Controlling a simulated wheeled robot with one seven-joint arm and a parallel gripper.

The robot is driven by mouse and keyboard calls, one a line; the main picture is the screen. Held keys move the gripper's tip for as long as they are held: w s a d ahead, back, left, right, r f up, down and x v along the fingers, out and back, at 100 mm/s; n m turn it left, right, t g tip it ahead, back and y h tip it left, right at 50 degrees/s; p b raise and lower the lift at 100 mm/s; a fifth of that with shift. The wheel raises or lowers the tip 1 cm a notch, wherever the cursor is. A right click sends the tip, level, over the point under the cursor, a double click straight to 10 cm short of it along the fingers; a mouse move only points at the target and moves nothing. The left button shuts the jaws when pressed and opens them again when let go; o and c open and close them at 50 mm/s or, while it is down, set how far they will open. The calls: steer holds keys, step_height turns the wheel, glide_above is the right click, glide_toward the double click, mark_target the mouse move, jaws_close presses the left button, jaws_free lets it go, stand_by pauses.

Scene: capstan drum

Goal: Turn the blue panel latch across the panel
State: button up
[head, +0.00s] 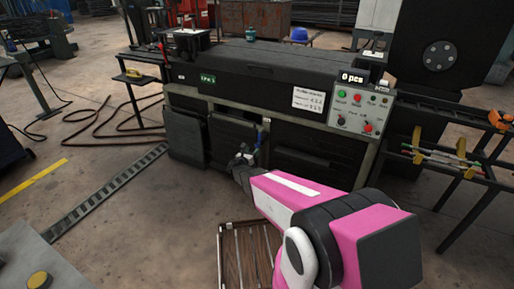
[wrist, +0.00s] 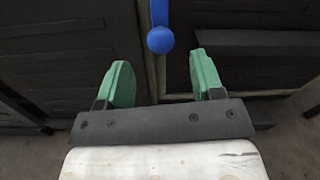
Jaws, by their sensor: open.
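The blue panel latch (wrist: 160,39) shows in the wrist view as a vertical bar with a round knob at its lower end. It lies over the post between two dark panels. My gripper (wrist: 159,80) is open, its green fingers apart on either side below the knob. The knob is a little above the line between the fingertips, and nothing is between the fingers. The head view is too small to show contact.
Dark panels (head: 233,136) cover the machine's lower front on both sides of the latch. A control box (head: 358,112) with buttons is at upper right. Open floor lies to the left.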

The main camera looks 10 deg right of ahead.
mark_target(256, 146)
steer(key=x, duration=0.6)
steer(key=shift+w+d, duration=0.15)
jaws_close()
